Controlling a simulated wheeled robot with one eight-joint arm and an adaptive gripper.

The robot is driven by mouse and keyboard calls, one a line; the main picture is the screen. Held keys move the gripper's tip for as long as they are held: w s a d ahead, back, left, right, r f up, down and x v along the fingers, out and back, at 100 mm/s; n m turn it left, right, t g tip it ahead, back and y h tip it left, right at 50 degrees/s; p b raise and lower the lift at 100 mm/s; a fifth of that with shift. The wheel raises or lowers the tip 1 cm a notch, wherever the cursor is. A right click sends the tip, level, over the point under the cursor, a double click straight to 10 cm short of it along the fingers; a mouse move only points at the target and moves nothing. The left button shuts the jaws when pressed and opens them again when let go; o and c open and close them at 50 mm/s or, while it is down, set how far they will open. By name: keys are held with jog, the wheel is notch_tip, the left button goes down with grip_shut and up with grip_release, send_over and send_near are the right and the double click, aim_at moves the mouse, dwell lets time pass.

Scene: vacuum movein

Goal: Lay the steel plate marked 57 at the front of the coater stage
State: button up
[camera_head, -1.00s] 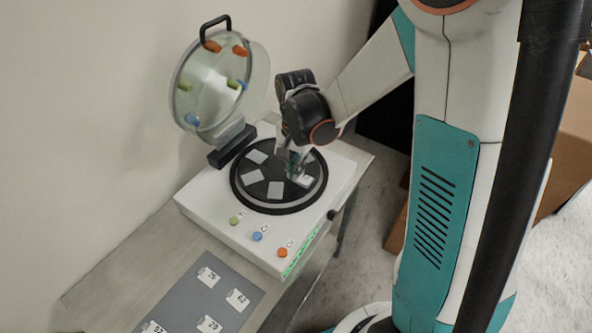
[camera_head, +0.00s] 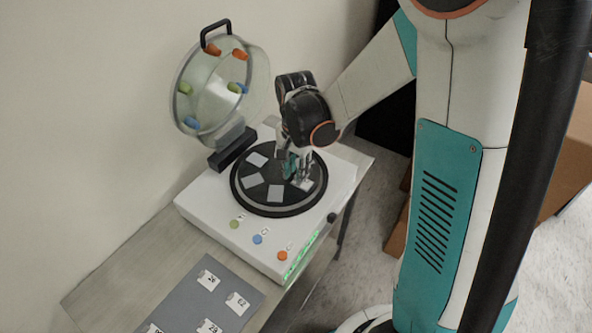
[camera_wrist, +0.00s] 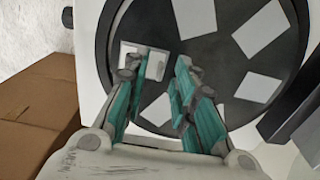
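The coater stage is a round black disc (camera_head: 236,184) on a white machine, with several light plates on it. One plate (camera_head: 304,185) lies at the disc's right side, under my gripper (camera_head: 297,173). In the wrist view this plate (camera_wrist: 157,62) lies flat near the disc's rim, partly covered by my left finger; its number is not readable. My gripper (camera_wrist: 160,70) is open, its teal fingers apart just above the disc. The other plates on the disc, such as this blank one (camera_wrist: 258,87), show no marks.
The machine's clear round lid (camera_head: 215,95) stands open behind the disc. Green, blue (camera_head: 258,239) and orange buttons line its front. A grey mat (camera_head: 178,307) at lower left holds several numbered plates, such as 26 (camera_head: 208,280) and 62 (camera_head: 237,303). Cardboard boxes (camera_wrist: 40,95) stand beside the table.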

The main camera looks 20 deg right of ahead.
notch_tip(320, 180, up, 11)
jog(key=p, duration=0.3)
jog(key=s+r+n+t, duration=0.3)
jog(key=s+r+n, duration=0.2)
jog(key=s, duration=0.2)
jog(key=s+r+n+t, duration=0.4)
jog(key=s+n, duration=0.1)
jog(key=s, duration=0.3)
jog(key=shift+r+n, duration=0.4)
dwell(0.6)
